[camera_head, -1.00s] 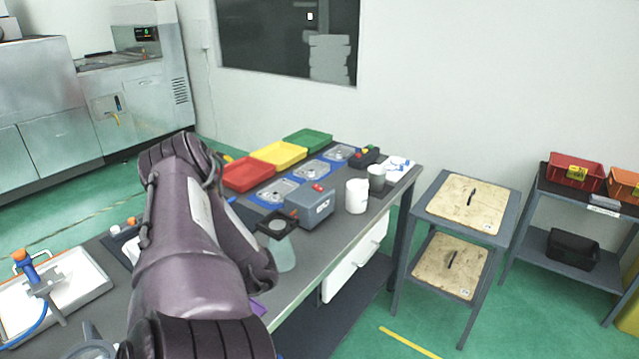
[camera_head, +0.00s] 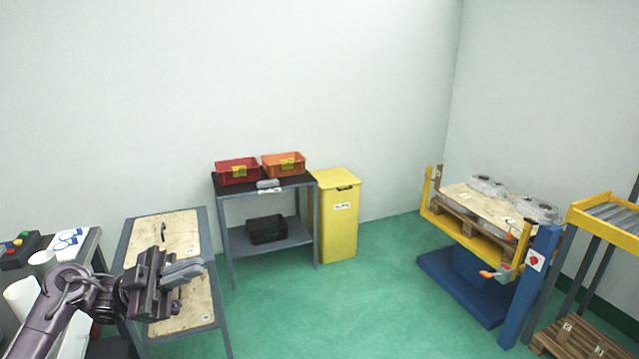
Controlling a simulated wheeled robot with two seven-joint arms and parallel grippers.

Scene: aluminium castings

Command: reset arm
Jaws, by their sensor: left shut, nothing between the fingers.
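My left arm comes in from the lower left of the head view. Its gripper (camera_head: 184,272) is shut and empty, with the fingers pointing right. It appears in front of the two-tier stand with wooden tops (camera_head: 183,226); I cannot tell how far above or before it the gripper is. My right gripper is not in view.
The grey workbench (camera_head: 88,243) with white cups (camera_head: 22,297) is at the left edge. A shelf table (camera_head: 290,184) holds a red bin (camera_head: 237,172) and an orange bin (camera_head: 283,165). A yellow bin (camera_head: 338,225) stands beside it. A blue lift (camera_head: 465,285) carries castings (camera_head: 488,185). Green floor between is clear.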

